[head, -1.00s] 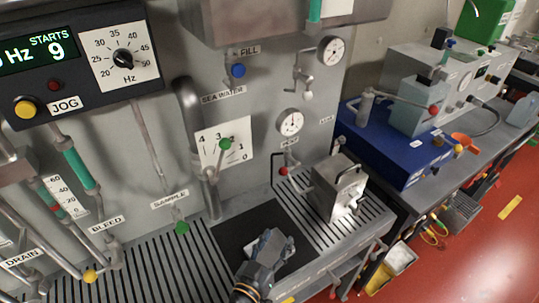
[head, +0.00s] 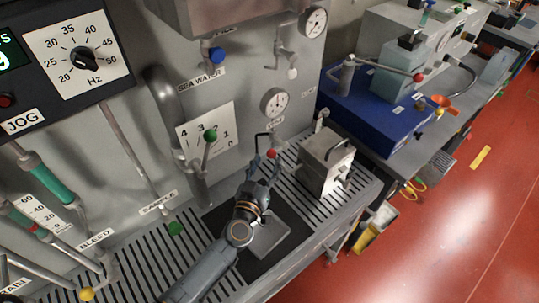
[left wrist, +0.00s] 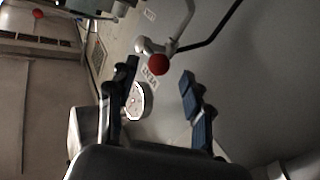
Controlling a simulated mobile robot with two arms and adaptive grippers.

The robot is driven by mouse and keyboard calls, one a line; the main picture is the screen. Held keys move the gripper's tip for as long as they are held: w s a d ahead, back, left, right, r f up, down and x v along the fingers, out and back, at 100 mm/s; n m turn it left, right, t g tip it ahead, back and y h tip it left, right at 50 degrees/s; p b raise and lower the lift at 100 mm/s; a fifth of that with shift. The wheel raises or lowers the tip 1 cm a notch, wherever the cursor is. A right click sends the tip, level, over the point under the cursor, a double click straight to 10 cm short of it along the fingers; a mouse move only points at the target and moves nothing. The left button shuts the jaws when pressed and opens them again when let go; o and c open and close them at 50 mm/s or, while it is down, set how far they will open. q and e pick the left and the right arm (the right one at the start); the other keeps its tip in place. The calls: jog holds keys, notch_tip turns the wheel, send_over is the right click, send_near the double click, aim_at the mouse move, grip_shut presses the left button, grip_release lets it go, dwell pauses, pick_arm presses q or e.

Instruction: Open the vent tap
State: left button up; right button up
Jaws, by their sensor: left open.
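The vent tap shows as a red ball knob (head: 272,153) on a thin dark lever, low on the grey panel under a round gauge (head: 274,102). In the left wrist view the red knob (left wrist: 159,64) lies between the lines of the two fingers, near the level of their tips; whether it is inside the grasp is hard to tell. My left gripper (head: 264,164) is open, fingers pointing at the knob, with nothing held. A label (left wrist: 151,72) beside the tap is too small to read surely. My right gripper is not in view.
A grey metal box with a handle (head: 325,165) stands just right of the tap on the slotted drain tray (head: 300,205). Left of my gripper are a green-knobbed lever (head: 210,136) and the sample tap's green knob (head: 176,228). A blue unit (head: 375,115) stands further right.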

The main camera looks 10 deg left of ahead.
aim_at(270, 157)
pick_arm(q)
jog(key=w, duration=0.2)
jog(key=shift+w+d, duration=0.35)
jog(key=shift+d, duration=0.05)
jog(key=shift+w, duration=0.15)
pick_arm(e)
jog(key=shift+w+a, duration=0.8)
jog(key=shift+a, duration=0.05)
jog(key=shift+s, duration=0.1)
